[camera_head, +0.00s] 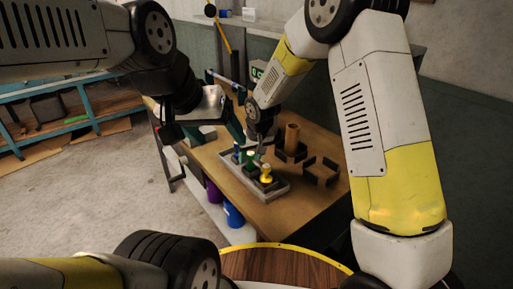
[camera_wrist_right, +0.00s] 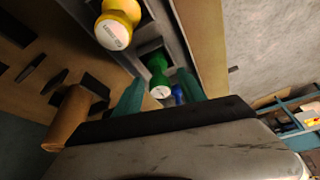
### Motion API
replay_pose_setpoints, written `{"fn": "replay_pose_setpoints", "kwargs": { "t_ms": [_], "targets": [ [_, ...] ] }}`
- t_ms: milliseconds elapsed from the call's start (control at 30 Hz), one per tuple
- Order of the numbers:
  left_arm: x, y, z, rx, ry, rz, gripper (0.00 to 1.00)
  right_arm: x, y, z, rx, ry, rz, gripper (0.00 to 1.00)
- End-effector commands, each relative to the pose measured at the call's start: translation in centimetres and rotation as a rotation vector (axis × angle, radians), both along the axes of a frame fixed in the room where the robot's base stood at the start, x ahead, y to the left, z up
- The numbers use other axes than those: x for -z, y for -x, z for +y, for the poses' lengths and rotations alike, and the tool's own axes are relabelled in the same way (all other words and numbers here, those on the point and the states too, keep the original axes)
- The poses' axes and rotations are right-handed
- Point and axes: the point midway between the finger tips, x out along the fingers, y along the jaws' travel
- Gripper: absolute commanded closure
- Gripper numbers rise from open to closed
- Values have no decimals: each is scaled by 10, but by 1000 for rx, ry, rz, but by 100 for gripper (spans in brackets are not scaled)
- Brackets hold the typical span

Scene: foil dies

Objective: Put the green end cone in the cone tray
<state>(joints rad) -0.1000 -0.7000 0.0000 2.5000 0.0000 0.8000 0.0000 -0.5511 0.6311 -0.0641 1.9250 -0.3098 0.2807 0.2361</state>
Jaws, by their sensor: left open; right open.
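The green end cone (camera_head: 247,160) stands at the grey cone tray (camera_head: 262,191), between a yellow cone (camera_head: 266,173) and a blue cone (camera_head: 237,152). In the right wrist view the green cone (camera_wrist_right: 158,72) is upright in the row, between the teal fingers of my right gripper (camera_wrist_right: 160,95). That gripper is open; I see no clear contact with the cone. In the head view my right gripper (camera_head: 257,150) hangs over the tray and partly hides the cones.
A brown cylinder (camera_head: 292,138) stands in a dark holder behind the tray. Dark low fixtures (camera_head: 322,171) lie to the right on the wooden table (camera_head: 295,208). A blue container (camera_head: 233,215) and a purple one (camera_head: 214,191) sit below the table. The table's front right is clear.

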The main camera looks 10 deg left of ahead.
Motion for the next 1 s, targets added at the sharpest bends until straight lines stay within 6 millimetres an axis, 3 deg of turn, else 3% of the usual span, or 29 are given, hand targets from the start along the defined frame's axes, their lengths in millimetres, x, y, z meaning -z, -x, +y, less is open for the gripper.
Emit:
{"fn": "replay_pose_setpoints", "kwargs": {
  "t_ms": [433, 600, 833, 1000],
  "targets": [
    [0, 0, 0, 0, 0, 0, 27, -83, 29, -17, 0, -2, -3, 52],
    [0, 0, 0, 0, 0, 0, 27, -102, 36, -21, 1, -1, -2, 52],
    [0, 0, 0, 0, 0, 0, 27, -109, 39, -25, 4, -2, 0, 52],
    [0, 0, 0, 0, 0, 0, 27, -137, 48, -58, 52, -20, -11, 52]
  ]
}}
